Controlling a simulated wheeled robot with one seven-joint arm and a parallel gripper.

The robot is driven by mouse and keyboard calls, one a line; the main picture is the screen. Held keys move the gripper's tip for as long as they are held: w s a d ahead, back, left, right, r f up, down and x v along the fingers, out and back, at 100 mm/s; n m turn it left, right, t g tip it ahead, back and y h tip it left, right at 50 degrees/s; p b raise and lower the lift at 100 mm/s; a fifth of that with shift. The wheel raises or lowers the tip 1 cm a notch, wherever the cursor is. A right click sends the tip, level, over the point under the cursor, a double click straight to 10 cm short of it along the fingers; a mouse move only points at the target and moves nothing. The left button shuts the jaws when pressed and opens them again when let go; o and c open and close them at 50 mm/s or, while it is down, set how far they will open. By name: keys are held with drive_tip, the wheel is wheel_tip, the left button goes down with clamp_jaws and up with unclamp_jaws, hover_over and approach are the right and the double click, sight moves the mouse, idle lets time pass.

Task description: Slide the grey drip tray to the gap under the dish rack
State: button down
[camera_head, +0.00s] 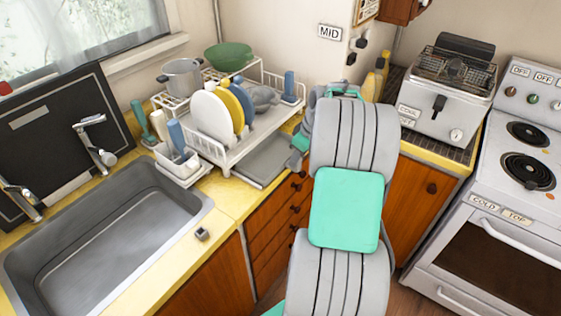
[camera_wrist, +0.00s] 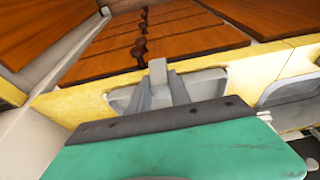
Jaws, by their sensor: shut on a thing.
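The grey drip tray (camera_head: 265,158) lies on the yellow counter in front of the dish rack, to its right. Its far-left side lies close along the rack's base. The white dish rack (camera_head: 212,152) holds plates, a pot and a green bowl. My gripper (camera_head: 297,158) is at the tray's right end, partly hidden behind my arm. In the wrist view my gripper's fingers (camera_wrist: 160,85) are shut on the tray's edge, with the grey tray (camera_wrist: 208,82) showing on both sides of them. How far the tray reaches under the rack is hard to tell.
A grey sink (camera_head: 110,245) is at the left. A white cutlery holder (camera_head: 180,165) stands beside the rack. A fryer (camera_head: 450,95) and a stove (camera_head: 510,190) stand at the right. Wooden drawers (camera_head: 270,240) are below the counter edge. A bare counter strip lies before the rack.

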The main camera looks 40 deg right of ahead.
sight(270, 157)
drive_tip(key=shift+w+a, duration=0.2)
drive_tip(key=shift+w, duration=0.4)
drive_tip(key=shift+w+a, duration=0.2)
drive_tip(key=shift+w, duration=0.35)
drive_tip(key=shift+w+a+p, duration=0.1)
drive_tip(key=shift+w+a, duration=0.15)
drive_tip(key=shift+w, duration=0.45)
drive_tip(key=shift+w+a+p, duration=0.1)
drive_tip(key=shift+w+a, duration=0.15)
drive_tip(key=shift+w, duration=0.5)
drive_tip(key=shift+w+a+p, duration=0.1)
drive_tip(key=shift+w+a, duration=0.15)
drive_tip(key=shift+w, duration=0.45)
drive_tip(key=shift+w+a+p, duration=0.1)
drive_tip(key=shift+w+a, duration=0.15)
drive_tip(key=shift+w, duration=0.45)
drive_tip(key=shift+w+a+p, duration=0.15)
drive_tip(key=shift+w+a, duration=0.1)
drive_tip(key=shift+w, duration=0.5)
drive_tip(key=shift+w+a+p, duration=0.1)
drive_tip(key=shift+w+a, duration=0.15)
drive_tip(key=shift+w, duration=0.45)
drive_tip(key=c, duration=1.9)
unclamp_jaws()
